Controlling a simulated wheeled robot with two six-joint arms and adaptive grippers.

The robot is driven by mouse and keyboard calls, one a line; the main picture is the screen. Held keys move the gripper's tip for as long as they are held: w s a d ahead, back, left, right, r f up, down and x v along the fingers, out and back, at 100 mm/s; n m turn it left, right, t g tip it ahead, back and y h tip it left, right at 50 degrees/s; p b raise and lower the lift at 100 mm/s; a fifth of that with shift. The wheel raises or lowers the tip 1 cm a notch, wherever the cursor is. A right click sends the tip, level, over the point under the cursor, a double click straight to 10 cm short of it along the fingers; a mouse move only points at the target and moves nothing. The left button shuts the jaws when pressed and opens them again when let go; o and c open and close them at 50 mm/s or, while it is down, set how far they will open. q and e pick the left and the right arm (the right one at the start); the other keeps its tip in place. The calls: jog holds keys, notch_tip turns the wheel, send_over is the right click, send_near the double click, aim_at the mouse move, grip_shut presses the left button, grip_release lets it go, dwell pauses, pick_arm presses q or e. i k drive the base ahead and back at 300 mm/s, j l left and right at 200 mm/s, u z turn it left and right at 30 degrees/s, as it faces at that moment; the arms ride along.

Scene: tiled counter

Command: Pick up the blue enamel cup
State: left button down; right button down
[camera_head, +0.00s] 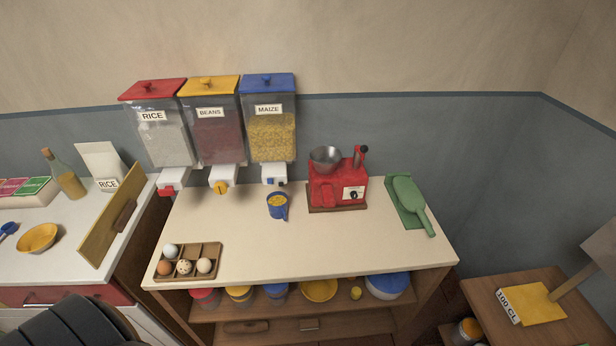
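The blue enamel cup (278,210) stands upright on the cream counter top (330,245), just in front of the spout of the maize dispenser (272,135). Yellow shows inside its rim, and its handle is on the right side. The cup stands apart from my arms; nothing holds it. Neither of my grippers is in view. A dark rounded part at the bottom left corner seems to be mine, but it shows no fingers.
A red grinder (335,185) stands right of the cup, with a green scoop (410,200) further right. An egg tray (188,262) sits at the front left. Rice (160,130) and beans (213,130) dispensers hang at the back. The counter's front middle is clear.

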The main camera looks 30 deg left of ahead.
aim_at(277, 201)
jog(key=j+u, duration=0.15)
jog(key=u, duration=1.1)
jog(key=i+j, duration=0.1)
jog(key=j, duration=1.2)
jog(key=i+j, duration=0.15)
jog(key=j, duration=0.5)
